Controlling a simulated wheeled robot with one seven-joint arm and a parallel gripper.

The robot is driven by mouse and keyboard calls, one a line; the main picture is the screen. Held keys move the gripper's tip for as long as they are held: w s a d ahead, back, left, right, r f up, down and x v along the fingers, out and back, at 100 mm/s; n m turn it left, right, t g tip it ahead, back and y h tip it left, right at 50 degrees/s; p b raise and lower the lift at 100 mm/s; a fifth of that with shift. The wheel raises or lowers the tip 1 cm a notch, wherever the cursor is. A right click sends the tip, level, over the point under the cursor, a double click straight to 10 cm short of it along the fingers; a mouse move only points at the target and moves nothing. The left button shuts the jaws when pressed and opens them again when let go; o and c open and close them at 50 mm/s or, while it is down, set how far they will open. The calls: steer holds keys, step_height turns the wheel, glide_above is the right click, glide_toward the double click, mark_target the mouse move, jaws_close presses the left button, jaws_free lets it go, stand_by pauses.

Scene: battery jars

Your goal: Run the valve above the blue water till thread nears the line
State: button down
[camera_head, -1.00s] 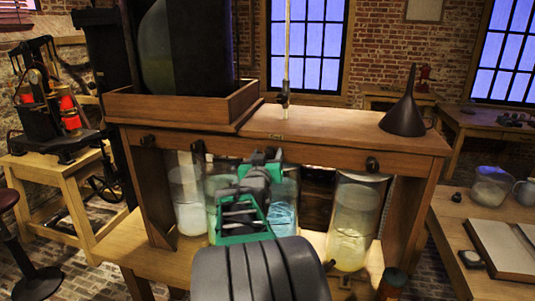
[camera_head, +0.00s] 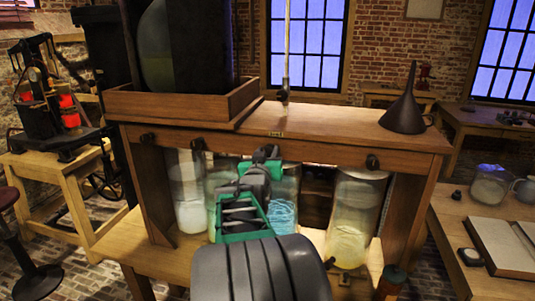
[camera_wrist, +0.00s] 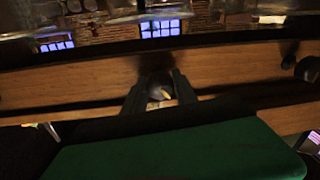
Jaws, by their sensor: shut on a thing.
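My gripper (camera_head: 260,160) reaches up to the front of the wooden beam, over the jar of blue water (camera_head: 285,207). In the wrist view its two dark fingers (camera_wrist: 159,92) are closed on a dark round valve knob (camera_wrist: 155,84) with a small yellow mark, on the beam. The head view hides this valve behind my gripper. The blue jar shows to the right of my gripper, its left part covered. The blue water has pale streaks in its lower part. I cannot make out a thread or a level line on the glass.
Other valve knobs (camera_head: 372,162) sit along the beam (camera_head: 320,152). A whitish jar (camera_head: 189,205) stands at left, a yellowish jar (camera_head: 353,225) at right. A dark funnel (camera_head: 405,108) and a boxed tank (camera_head: 180,107) stand on top. A side table with an open book (camera_head: 503,248) is at right.

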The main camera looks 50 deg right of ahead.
steer(key=shift+f+b, duration=0.2)
steer(key=shift+b, duration=0.45)
steer(key=shift+f+m+b, duration=0.15)
steer(key=shift+m+b, duration=0.35)
steer(key=shift+b, duration=0.15)
steer(key=m+b, duration=0.1)
steer(key=b, duration=0.2)
steer(key=m+b, duration=0.1)
steer(key=b, duration=0.3)
steer(key=shift+f+m, duration=0.2)
steer(key=shift+m, duration=0.1)
steer(key=m+b, duration=0.2)
steer(key=b, duration=0.2)
steer(key=shift+r+h, duration=0.1)
steer(key=shift+h, duration=0.2)
steer(key=shift+r+m+b, duration=0.2)
steer(key=shift+m+b, duration=0.5)
steer(key=shift+b, duration=0.4)
steer(key=shift+r, duration=0.2)
steer(key=c, duration=1)
jaws_free()
